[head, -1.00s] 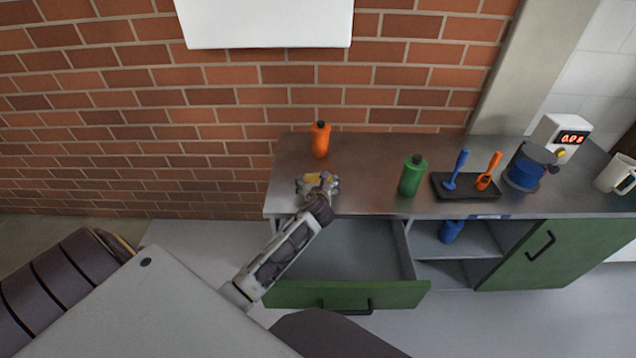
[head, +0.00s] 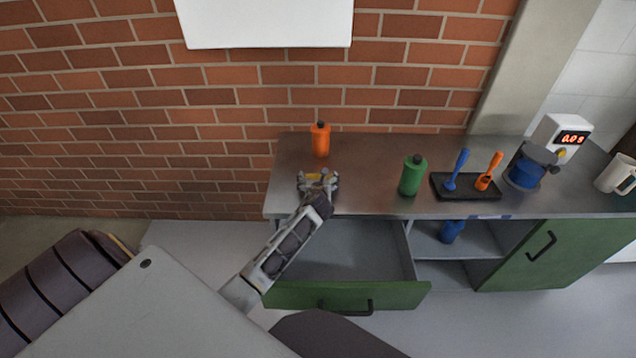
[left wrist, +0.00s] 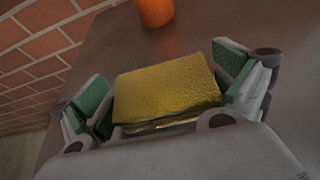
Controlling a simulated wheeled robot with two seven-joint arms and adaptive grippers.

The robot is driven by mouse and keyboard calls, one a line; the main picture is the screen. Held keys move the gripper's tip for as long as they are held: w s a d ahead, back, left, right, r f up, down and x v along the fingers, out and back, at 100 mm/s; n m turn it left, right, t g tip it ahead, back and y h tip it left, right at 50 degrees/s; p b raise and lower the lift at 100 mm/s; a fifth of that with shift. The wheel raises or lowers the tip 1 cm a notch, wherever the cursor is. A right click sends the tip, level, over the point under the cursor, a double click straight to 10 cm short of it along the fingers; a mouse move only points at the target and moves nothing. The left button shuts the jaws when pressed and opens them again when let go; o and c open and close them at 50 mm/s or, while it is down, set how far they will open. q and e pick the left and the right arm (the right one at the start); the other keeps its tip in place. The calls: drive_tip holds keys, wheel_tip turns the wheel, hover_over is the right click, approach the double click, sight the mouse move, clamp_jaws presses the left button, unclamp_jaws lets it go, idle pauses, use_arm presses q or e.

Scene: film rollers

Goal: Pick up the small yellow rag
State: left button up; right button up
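The small yellow rag (left wrist: 168,90) lies on the metal counter and looks like a folded, layered square. In the left wrist view it sits between the two green-padded fingers of my left gripper (left wrist: 163,92). The fingers are spread, with a gap showing on the right side; the left finger is close to the rag's edge. In the head view my left gripper (head: 318,180) is over the counter's left end, and only a bit of the yellow rag (head: 314,176) shows behind it. My right gripper is not in view.
An orange bottle (head: 320,140) stands just behind the gripper on the counter (head: 370,165). A green bottle (head: 412,176), a black tray (head: 468,192) with blue and orange tools, and a scale device (head: 560,135) stand to the right. An open drawer (head: 350,294) is below.

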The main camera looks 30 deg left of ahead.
use_arm(q)
drive_tip(key=c, duration=0.5)
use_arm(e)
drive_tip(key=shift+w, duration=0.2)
use_arm(q)
drive_tip(key=shift+r, duration=0.5)
wheel_tip(320, 180, up, 8)
drive_tip(key=shift+f+p, duration=0.15)
drive_tip(key=shift+p, duration=0.55)
drive_tip(key=shift+r, duration=0.65)
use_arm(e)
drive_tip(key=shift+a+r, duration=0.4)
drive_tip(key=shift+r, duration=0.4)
